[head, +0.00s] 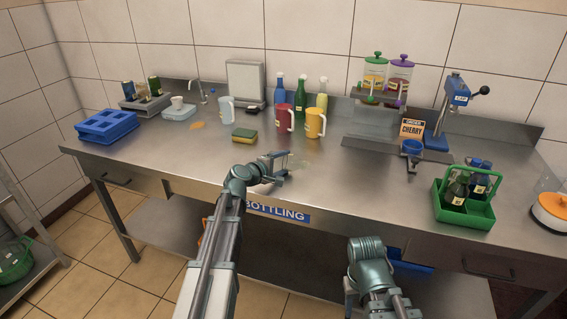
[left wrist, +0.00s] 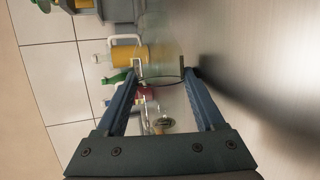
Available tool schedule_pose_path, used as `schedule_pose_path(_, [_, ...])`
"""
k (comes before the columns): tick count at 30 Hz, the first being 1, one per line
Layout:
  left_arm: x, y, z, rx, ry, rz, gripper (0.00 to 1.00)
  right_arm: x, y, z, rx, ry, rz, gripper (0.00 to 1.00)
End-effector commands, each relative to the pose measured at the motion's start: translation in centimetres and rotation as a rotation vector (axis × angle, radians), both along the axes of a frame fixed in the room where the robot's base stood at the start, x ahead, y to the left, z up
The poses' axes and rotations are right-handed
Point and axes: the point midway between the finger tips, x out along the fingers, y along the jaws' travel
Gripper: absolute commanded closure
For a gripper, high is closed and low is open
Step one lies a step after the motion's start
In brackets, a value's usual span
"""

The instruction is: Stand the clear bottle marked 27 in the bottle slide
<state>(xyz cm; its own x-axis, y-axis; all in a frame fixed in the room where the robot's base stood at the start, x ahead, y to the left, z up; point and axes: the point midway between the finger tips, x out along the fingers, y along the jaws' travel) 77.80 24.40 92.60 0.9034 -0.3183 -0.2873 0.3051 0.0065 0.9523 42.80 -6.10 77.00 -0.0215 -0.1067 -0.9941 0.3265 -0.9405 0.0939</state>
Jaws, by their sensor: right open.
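A clear bottle (head: 300,160) lies about level at the tips of my left gripper (head: 283,165), over the front middle of the bench. In the left wrist view my left gripper (left wrist: 164,74) has its fingers on either side of the clear bottle (left wrist: 162,50), which extends away from them. Its number cannot be read. A blue round holder (head: 412,147) on a metal rail at the right may be the bottle slide. My right gripper (head: 350,287) is open, low in front of the bench, mostly hidden by its wrist.
Yellow (head: 316,124) and red (head: 284,118) mugs and a sponge (head: 244,134) stand behind the left gripper. A blue press (head: 455,95) and CHERRY sign (head: 411,129) are near the holder. A green crate (head: 468,205) with dark bottles stands front right. The bench between is clear.

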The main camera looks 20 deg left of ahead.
Motion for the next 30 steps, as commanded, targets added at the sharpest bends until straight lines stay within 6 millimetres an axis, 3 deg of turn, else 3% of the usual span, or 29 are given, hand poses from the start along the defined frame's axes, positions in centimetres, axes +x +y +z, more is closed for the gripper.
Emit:
schedule_pose_path(1, [-1.7,0.0,-0.4,0.018,0.018,-0.015,0.0,0.0,0.0,0.1,0.0,0.0,0.0,0.5])
schedule_pose_path(15, [-10.2,3.1,3.2,0.009,0.004,-0.001,0.0,0.0,0.0,3.4,0.0,0.0,-0.001,0.5])
schedule_pose_path(21, [-12.1,3.9,4.0,0.005,-0.001,0.0,0.0,0.0,0.0,4.1,0.0,0.0,-0.001,0.5])
schedule_pose_path(30, [-12.7,4.1,4.2,0.005,-0.002,-0.001,0.0,0.0,0.0,4.2,0.0,0.0,-0.001,0.5])
